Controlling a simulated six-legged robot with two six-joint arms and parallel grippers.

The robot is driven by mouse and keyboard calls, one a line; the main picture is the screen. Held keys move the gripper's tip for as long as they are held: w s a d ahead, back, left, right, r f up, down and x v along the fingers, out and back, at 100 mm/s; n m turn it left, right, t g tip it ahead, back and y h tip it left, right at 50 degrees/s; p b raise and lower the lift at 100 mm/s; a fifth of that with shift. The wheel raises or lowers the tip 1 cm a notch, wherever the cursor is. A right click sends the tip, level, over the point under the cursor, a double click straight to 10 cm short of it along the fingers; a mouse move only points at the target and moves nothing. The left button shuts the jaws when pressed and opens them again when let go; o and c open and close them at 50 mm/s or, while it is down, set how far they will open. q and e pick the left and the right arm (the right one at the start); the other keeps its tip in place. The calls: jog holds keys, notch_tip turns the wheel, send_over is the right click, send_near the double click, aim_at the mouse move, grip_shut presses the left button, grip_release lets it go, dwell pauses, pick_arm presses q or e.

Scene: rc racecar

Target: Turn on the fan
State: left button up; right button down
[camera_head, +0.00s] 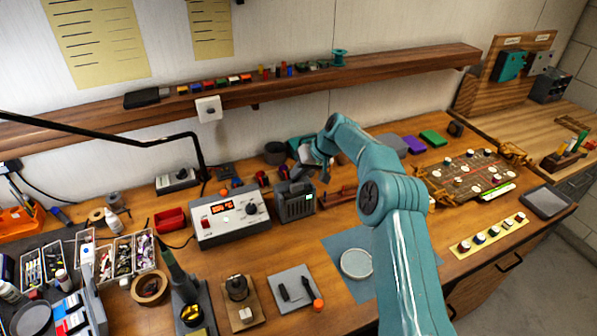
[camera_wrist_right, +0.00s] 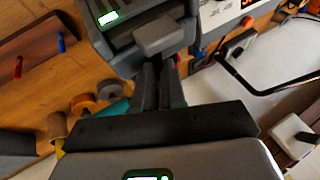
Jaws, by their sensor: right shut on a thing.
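A dark grey box-shaped unit (camera_head: 295,205), which looks like the fan, stands upright on the bench right of the white control box. A small green light shows on its front, and a lit green-white display shows on the unit in the right wrist view (camera_wrist_right: 112,50). My right gripper (camera_head: 303,178) reaches down to the top of the unit from behind the arm. In the right wrist view its fingers (camera_wrist_right: 160,80) are close together at a grey block (camera_wrist_right: 160,38) on the unit. The exact contact is partly hidden. My left gripper is not in view.
The white control box (camera_head: 230,215) with a red display stands close on the left. A blue mat (camera_head: 345,245) with a round disc lies in front. A shelf (camera_head: 390,75) runs along the wall behind. A circuit board (camera_head: 468,172) lies to the right.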

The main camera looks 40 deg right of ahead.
jog(key=shift+s+a+f, duration=0.1)
jog(key=shift+a+f, duration=0.05)
jog(key=shift+f, duration=0.1)
jog(key=c, duration=1.5)
grip_release()
jog(key=shift+r, duration=0.15)
jog(key=shift+d+r, duration=0.2)
jog(key=shift+d, duration=0.05)
jog(key=b+v, duration=0.2)
jog(key=v, duration=1.3)
jog(key=shift+s+d+r, duration=0.1)
jog(key=shift+s+r, duration=0.1)
jog(key=shift+r, duration=0.1)
